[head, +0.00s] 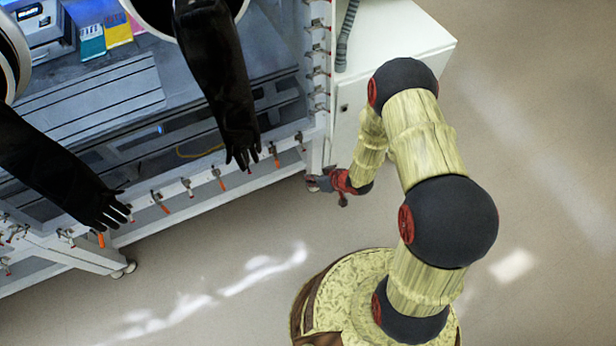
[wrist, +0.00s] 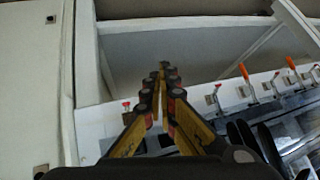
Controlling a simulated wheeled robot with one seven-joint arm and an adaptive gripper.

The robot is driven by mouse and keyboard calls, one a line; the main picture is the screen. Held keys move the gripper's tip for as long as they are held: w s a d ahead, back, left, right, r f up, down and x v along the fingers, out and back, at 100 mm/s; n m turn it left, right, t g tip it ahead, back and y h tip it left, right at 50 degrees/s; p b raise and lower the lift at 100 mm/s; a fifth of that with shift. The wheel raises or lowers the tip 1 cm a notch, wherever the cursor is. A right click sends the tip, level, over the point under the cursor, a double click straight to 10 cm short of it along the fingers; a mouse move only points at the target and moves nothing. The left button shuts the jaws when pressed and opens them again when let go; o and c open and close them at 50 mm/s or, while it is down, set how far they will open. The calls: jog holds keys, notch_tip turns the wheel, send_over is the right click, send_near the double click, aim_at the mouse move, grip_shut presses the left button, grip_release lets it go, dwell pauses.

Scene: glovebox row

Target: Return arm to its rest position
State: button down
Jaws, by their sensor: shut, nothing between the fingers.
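My gripper (head: 322,183) is at the end of my bent arm in the head view, beside the glovebox's front right corner post. In the wrist view my gripper (wrist: 163,72) shows its two yellow fingers closed together at the tips, with nothing between them. Behind the fingers in that view are the white frame and a grey recessed panel. The exact gap between the gripper and the frame is hard to tell.
The glovebox frame (head: 318,120) with orange-handled clamps (head: 217,176) lies left of my gripper. Two black gloves (head: 225,80) (head: 60,165) hang out from it. A white cabinet (head: 400,35) stands behind my arm. The floor (head: 540,150) at right is clear.

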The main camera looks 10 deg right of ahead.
dwell(0.3)
jog(key=s+d+f+g+h, duration=0.3)
jog(key=s+d+f, duration=0.1)
jog(key=s+d, duration=0.25)
jog(key=s+d+r+m+g+h, duration=0.1)
jog(key=s+d+r+g+h, duration=0.15)
jog(key=d+r, duration=0.5)
jog(key=s+a+r+m+t, duration=0.1)
jog(key=s+r, duration=0.3)
jog(key=r, duration=1.1)
jog(key=s+a+r+m+t, duration=0.1)
jog(key=s+r, duration=0.3)
jog(key=r, duration=1.2)
jog(key=s+a+r+m+t, duration=0.1)
jog(key=s+a+r+t, duration=0.2)
jog(key=r, duration=1.3)
jog(key=shift+s+a+r, duration=0.15)
jog(key=shift+s+r, duration=0.05)
jog(key=shift+s, duration=0.7)
